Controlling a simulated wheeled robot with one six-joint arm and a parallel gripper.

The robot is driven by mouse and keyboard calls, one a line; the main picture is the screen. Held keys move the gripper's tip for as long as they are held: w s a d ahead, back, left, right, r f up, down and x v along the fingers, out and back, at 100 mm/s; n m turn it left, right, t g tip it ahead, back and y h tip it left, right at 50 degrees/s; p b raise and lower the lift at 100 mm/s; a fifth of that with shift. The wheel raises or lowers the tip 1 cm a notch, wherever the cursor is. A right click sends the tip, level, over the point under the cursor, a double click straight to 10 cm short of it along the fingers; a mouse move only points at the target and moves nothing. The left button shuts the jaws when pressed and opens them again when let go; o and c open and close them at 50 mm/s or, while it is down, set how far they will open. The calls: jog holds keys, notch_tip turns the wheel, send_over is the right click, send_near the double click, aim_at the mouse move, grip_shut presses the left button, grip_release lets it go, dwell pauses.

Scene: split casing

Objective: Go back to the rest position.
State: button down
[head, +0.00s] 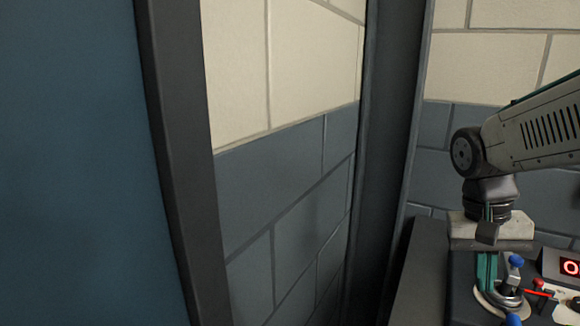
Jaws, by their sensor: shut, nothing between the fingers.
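My gripper (487,280) is at the lower right of the head view, below the grey wrist and pointing down. Its green fingers look shut with nothing held. It is over the left part of a dark bench (420,285), close beside a round metal fitting (500,298) with blue-knobbed parts. I cannot tell whether the fingertips touch the fitting.
A dark blue panel (70,160) with a dark frame post (182,160) fills the left. A second dark post (385,160) stands left of the bench. A red lever (537,292) and a small red display (570,267) are right of my gripper.

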jog(key=s+a+r+n+t+y, duration=0.1)
jog(key=s+a+n+t, duration=0.2)
jog(key=s, duration=0.7)
jog(key=a+n, duration=0.2)
jog(key=a, duration=0.1)
jog(key=shift+s+a+r+y, duration=0.2)
jog(key=shift+a+y, duration=0.1)
jog(key=shift+d, duration=0.1)
